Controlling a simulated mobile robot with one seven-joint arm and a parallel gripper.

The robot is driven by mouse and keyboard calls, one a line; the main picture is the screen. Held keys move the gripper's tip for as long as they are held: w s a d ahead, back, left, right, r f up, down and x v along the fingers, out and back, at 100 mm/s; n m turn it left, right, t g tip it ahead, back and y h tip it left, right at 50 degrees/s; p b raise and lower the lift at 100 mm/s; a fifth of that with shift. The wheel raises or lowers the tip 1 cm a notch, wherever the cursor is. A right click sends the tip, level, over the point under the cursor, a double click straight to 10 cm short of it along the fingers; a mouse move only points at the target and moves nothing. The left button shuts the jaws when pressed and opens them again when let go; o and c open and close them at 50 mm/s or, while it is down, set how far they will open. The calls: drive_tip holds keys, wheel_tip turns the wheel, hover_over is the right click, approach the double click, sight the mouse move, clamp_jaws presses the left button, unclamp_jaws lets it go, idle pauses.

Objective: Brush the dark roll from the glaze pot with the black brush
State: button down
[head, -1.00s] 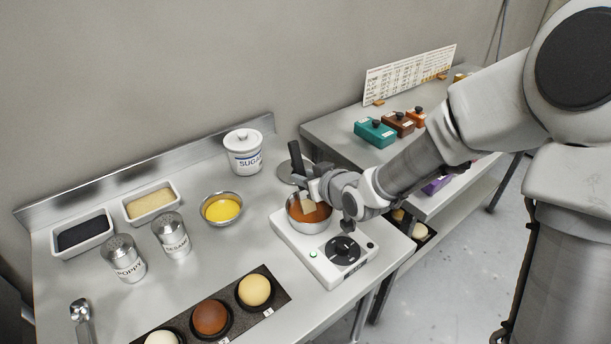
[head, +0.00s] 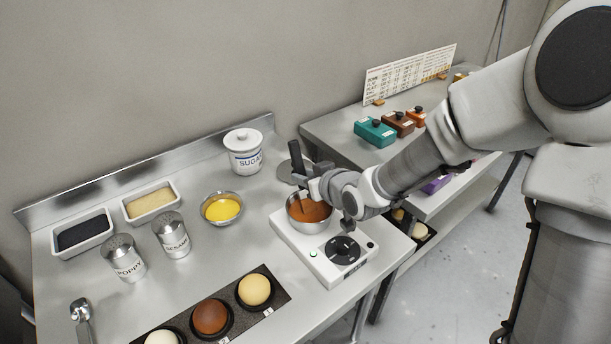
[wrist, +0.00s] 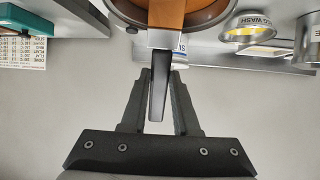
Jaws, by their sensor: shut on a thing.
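The black brush (head: 295,158) is upright in my gripper (head: 308,181), which is shut on its handle. In the wrist view the black handle (wrist: 158,84) lies between the two fingers of my gripper (wrist: 160,82). The brush's lower end is down in the glaze pot (head: 291,219), a metal bowl of orange-brown glaze on a white hot plate; the bristle tip is hidden. The dark roll (head: 210,316) is reddish brown and sits in the middle of the black tray at the front, well left of and nearer than my gripper.
A pale roll (head: 254,289) and a whitish roll (head: 161,339) flank the dark one. The white hot plate (head: 326,266) has a black dial. An egg-wash bowl (head: 221,208), shakers (head: 124,258), seed trays (head: 82,235) and a sugar jar (head: 243,152) stand behind and left.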

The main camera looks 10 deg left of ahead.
sight(295, 144)
drive_tip(key=shift+r+p, duration=3.2)
drive_tip(key=shift+r, duration=1.05)
drive_tip(key=shift+f, duration=0.15)
